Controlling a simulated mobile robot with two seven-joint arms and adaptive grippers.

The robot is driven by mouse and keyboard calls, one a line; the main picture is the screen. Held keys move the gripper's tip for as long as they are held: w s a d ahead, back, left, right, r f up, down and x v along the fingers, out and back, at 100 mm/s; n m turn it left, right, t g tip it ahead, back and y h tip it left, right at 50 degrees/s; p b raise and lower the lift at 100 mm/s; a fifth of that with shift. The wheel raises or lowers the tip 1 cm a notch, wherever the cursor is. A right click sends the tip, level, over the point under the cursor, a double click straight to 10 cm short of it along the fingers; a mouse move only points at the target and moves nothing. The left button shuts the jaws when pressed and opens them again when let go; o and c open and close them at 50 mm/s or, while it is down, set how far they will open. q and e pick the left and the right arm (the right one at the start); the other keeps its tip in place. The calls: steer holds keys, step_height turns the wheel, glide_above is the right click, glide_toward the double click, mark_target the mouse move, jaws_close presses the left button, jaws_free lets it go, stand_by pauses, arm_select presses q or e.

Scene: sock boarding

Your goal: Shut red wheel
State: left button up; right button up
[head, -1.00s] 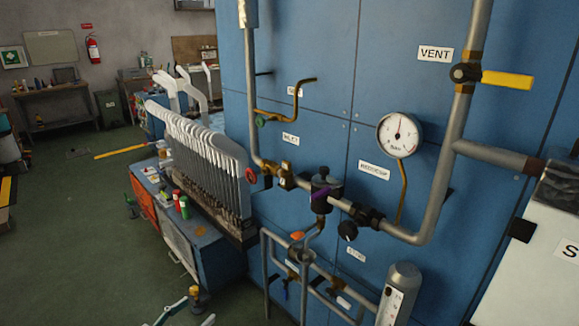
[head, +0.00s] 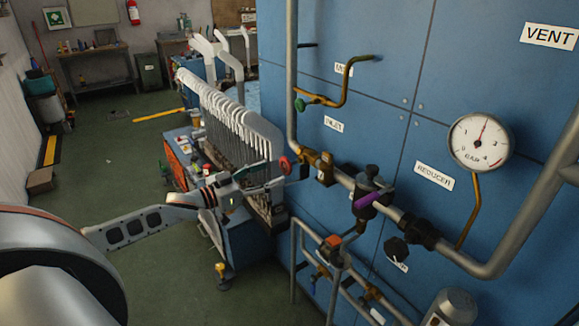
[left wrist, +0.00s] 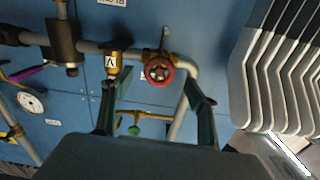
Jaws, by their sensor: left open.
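The red wheel (head: 285,164) is a small handwheel at the left end of the horizontal grey pipe on the blue panel. In the left wrist view the red wheel (left wrist: 160,72) faces me, with its spokes showing. My left gripper (head: 270,174) is open and empty, just left of the wheel in the head view. In the left wrist view its two dark fingers (left wrist: 153,92) stand to either side of the wheel, which shows between and a little beyond their tips. I cannot tell whether a finger touches it. My right gripper is not in view.
A brass fitting (head: 325,168) sits right beside the wheel. A green-handled valve (head: 299,104) on a bent brass pipe is above it. A purple lever (head: 370,200) and a pressure gauge (head: 480,141) are to the right. A rack of sock forms (head: 230,120) stands close on the left.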

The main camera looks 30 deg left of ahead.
mark_target(283, 168)
arm_select(q)
steer(key=shift+x, duration=3.3)
steer(key=c, duration=1.1)
